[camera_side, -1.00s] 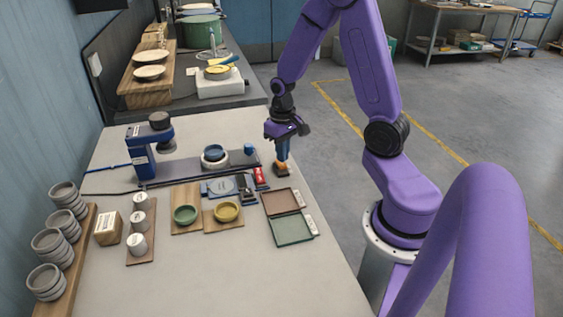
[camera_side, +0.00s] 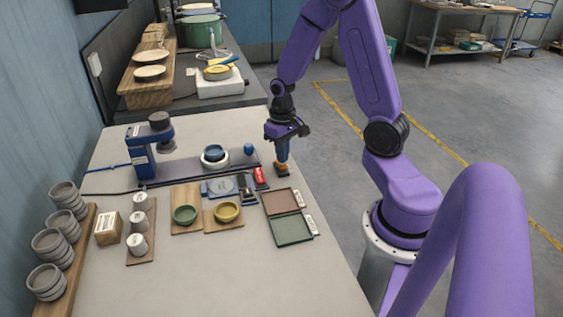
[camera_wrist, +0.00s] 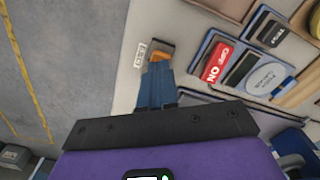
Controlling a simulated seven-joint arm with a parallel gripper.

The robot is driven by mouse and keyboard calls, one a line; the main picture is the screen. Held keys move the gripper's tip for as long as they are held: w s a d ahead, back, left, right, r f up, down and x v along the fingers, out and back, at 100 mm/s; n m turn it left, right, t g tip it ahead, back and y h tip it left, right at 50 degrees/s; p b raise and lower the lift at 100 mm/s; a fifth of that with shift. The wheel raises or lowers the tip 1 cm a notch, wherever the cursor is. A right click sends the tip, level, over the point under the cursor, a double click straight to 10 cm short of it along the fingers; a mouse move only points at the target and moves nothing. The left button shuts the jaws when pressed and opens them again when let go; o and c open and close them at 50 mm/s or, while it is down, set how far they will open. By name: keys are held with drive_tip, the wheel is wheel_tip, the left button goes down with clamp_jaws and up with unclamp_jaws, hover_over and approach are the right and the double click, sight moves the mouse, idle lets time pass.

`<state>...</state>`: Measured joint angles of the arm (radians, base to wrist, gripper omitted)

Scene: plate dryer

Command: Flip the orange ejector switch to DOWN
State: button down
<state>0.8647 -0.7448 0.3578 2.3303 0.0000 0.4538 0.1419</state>
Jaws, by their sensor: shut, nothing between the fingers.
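The orange ejector switch (camera_side: 281,166) sits in a small dark housing near the right edge of the table. In the wrist view the orange switch (camera_wrist: 158,50) shows just beyond my fingertips, beside a small white label (camera_wrist: 139,54). My gripper (camera_side: 282,160) points down with its blue fingers shut and nothing between them. The fingertips (camera_wrist: 157,66) are at the switch and seem to touch it or nearly so. They hide part of it, so I cannot tell its UP or DOWN position.
A blue press machine (camera_side: 140,157) stands farther left. The floor lies past the table's right edge.

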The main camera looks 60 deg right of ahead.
drive_tip(key=shift+f, duration=0.85)
idle(0.5)
drive_tip(key=shift+r, duration=3.55)
drive_tip(key=s+a+r+n, duration=0.2)
drive_tip(key=s+a+n, duration=0.3)
drive_tip(key=a, duration=0.3)
drive_tip(key=s+a+r+n, duration=0.3)
drive_tip(key=s+a+n, duration=0.3)
drive_tip(key=a, duration=0.3)
drive_tip(key=s+a+r+n, duration=0.1)
drive_tip(key=s+n, duration=0.3)
drive_tip(key=s, duration=0.4)
drive_tip(key=shift+a+r+n, duration=0.15)
drive_tip(key=shift+a+n, duration=0.15)
drive_tip(key=shift+a, duration=0.05)
